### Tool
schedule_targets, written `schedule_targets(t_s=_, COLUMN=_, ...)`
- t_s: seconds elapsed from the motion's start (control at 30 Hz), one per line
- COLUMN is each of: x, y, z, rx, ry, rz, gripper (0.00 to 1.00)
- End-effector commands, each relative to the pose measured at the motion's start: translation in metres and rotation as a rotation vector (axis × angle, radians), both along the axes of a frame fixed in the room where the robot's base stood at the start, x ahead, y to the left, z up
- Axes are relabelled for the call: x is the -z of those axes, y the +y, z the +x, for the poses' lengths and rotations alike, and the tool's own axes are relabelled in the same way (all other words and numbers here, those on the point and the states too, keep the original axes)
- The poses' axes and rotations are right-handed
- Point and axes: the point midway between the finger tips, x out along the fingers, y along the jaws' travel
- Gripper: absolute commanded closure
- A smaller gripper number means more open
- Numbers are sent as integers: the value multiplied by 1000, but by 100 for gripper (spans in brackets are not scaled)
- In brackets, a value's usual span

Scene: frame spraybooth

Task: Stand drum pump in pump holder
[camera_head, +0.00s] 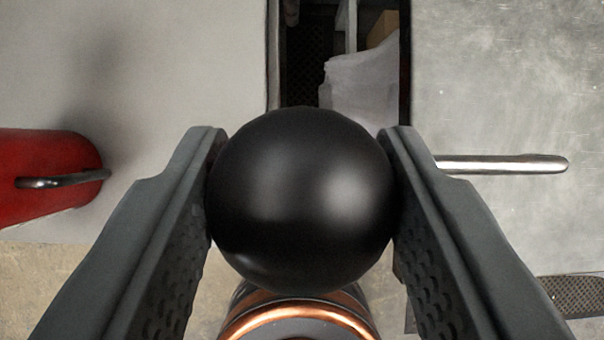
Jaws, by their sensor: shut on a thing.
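My gripper (303,205) is shut on a glossy black ball-shaped knob, which fills the middle of the view between the two grey fingers. The knob appears to be the top of the drum pump (302,200). Below it shows a dark round body with a copper-coloured ring (297,312), partly hidden by the knob and cut off by the lower edge. I cannot make out a pump holder in this view.
A red rounded object (40,160) with a metal handle is at the left. A silver bar handle (505,164) sticks out at the right before a grey metal panel (505,80). A dark gap with whitish wrapping (362,85) lies behind the knob. A dark perforated piece (577,295) is at lower right.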

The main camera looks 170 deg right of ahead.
Motion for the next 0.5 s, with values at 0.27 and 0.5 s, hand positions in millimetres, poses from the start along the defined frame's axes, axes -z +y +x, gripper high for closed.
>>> schedule_targets(t_s=0.27, x=1, y=0, z=0, rx=0, ry=-4, rz=0, gripper=100)
schedule_targets(t_s=0.5, x=5, y=0, z=0, rx=0, ry=-4, rz=0, gripper=100)
